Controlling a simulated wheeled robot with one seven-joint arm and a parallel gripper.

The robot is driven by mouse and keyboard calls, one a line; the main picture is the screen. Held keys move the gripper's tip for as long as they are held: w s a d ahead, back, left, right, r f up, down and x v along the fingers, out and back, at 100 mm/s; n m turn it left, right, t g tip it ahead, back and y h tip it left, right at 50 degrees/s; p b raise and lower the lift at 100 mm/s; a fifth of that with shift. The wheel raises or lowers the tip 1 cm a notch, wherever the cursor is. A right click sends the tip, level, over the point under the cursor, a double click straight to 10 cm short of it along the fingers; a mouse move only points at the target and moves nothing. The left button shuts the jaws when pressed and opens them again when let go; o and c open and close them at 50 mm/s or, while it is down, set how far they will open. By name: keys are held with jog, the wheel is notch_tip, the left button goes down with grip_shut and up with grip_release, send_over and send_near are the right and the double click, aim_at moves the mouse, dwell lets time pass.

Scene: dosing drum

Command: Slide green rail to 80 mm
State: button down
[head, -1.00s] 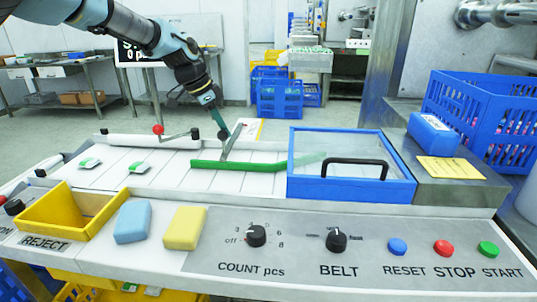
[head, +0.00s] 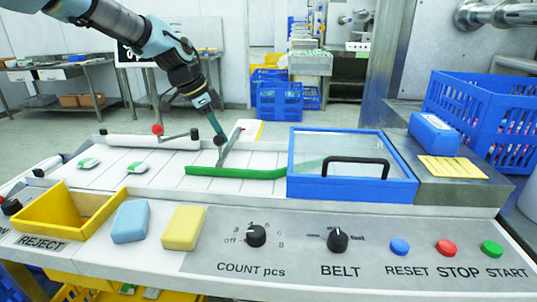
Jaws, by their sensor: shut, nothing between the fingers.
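The green rail (head: 235,172) lies across the white slatted belt (head: 160,172). Its right part runs under the clear lid of the blue-framed cover (head: 352,195). A thin grey bar (head: 231,147) rises from behind the rail and slants away from it. A black knob (head: 219,140) stands beside this bar, behind the rail. My gripper (head: 217,133) is shut and empty, pointing down with its tip at the black knob. I cannot tell whether they touch. No millimetre scale is readable here.
A red-knobbed lever (head: 158,130) stands left of my gripper. Two green-and-white packets (head: 138,168) lie on the belt at left. A yellow reject bin (head: 72,217), blue sponge (head: 130,221) and yellow sponge (head: 182,228) stand at the front. Control knobs and buttons line the front panel.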

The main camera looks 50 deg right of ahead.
jog(key=shift+a, duration=0.15)
jog(key=shift+w+d+r+p, duration=0.1)
jog(key=shift+w+d+p, duration=0.25)
jog(key=shift+d+p, duration=0.3)
notch_tip(320, 180, up, 8)
jog(key=p, duration=0.5)
jog(key=shift+p, duration=0.4)
jog(key=shift+a, duration=0.1)
